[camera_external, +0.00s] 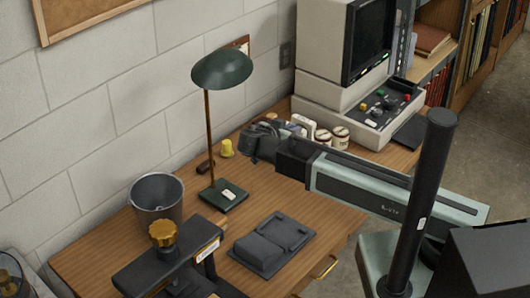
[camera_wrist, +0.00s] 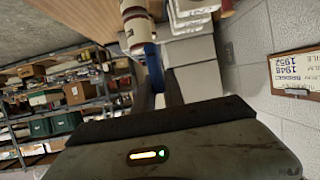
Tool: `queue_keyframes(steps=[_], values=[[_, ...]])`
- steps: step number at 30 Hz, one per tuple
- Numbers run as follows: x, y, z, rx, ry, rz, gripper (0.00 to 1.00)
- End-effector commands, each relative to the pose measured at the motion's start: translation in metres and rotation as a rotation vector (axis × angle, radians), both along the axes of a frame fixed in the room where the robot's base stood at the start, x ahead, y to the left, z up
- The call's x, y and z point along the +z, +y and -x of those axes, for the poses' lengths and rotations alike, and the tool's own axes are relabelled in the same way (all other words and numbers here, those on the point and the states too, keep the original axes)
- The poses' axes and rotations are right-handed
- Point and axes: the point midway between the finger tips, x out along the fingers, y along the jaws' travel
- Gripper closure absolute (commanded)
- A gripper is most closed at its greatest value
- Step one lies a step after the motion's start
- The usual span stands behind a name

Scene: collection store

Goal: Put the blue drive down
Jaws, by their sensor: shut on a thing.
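My gripper (camera_external: 258,141) reaches over the desk from the right, level with the lamp and in front of the computer. It is shut on the blue drive. The blue drive (camera_wrist: 154,68) shows in the wrist view as a narrow upright blue shape beyond the dark edge of my gripper. In the external view I cannot make out the drive at my gripper. I cannot tell whether the drive touches the desk.
The wooden desk (camera_external: 100,258) holds a green lamp (camera_external: 222,70), a metal bin (camera_external: 157,195), a yellow object (camera_external: 227,148), white jars (camera_external: 340,136), a dark tray (camera_external: 272,246) and an old computer (camera_external: 330,95). Bare wood shows left of the tray.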

Motion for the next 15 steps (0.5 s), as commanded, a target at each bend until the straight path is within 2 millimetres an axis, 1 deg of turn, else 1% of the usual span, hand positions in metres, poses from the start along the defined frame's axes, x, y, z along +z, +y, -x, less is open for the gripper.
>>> queue_keyframes(steps=[7,10,14,15], values=[[0.0,0.0,0.0,0.0,0.0,0.0,1.0],[0.0,0.005,-0.004,0.001,0.0,0.0,1.0],[-0.026,0.007,-0.017,-0.013,0.0,0.0,1.0],[-0.037,0.006,-0.021,-0.019,0.0,0.0,1.0]])
